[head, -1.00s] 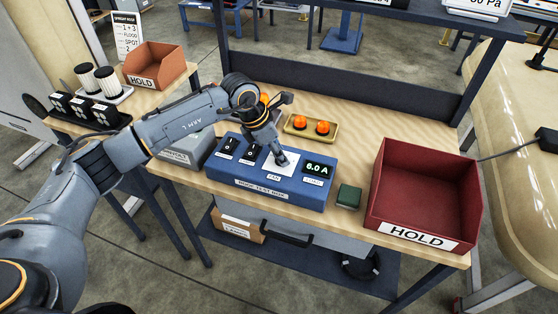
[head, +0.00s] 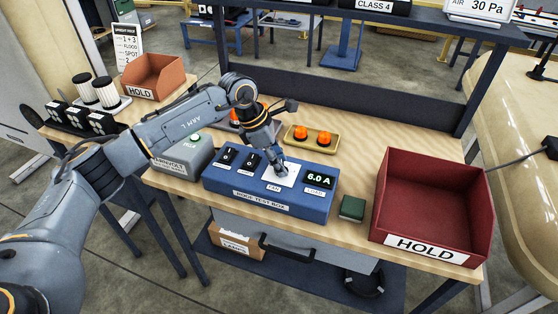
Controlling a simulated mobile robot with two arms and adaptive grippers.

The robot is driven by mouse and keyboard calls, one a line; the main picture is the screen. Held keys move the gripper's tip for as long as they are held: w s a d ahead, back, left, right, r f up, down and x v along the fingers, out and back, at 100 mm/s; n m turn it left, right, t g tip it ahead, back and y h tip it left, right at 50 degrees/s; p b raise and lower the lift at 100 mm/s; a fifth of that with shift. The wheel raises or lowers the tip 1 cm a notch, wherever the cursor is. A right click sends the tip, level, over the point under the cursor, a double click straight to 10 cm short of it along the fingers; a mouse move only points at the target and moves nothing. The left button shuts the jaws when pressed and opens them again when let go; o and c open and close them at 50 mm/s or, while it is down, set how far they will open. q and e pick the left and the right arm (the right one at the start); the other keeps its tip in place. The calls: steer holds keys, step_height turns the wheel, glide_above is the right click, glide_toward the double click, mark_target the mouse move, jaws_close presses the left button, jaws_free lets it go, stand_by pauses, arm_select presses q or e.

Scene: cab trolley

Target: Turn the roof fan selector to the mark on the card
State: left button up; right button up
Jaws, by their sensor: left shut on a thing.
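The blue roof test box (head: 232,187) stands on the wooden bench with two black switches (head: 237,158) on its left part. A white plate (head: 292,175) above the FAN label (head: 274,188) surrounds the fan selector. My left gripper (head: 281,170) points down onto this plate and is shut on the selector, which its fingers hide. The selector's pointer and any plate marks are not readable. The display (head: 318,178) at the right reads 6.0 A. A white card (head: 129,45) with printed lines stands at the back left. My right gripper is not in view.
A red HOLD bin (head: 428,248) and a small green block (head: 352,208) stand right of the box. A yellow tray (head: 298,143) with two orange lamps lies behind. A grey box (head: 178,160) with a green lamp stands left. An orange HOLD bin (head: 153,78) is farther left.

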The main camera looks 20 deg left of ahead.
arm_select(q)
steer(key=o, duration=1.2)
steer(key=shift+c, duration=0.2)
steer(key=shift+r, duration=0.15)
steer(key=v, duration=1.1)
steer(key=shift+r, duration=0.35)
steer(key=shift+a, duration=0.15)
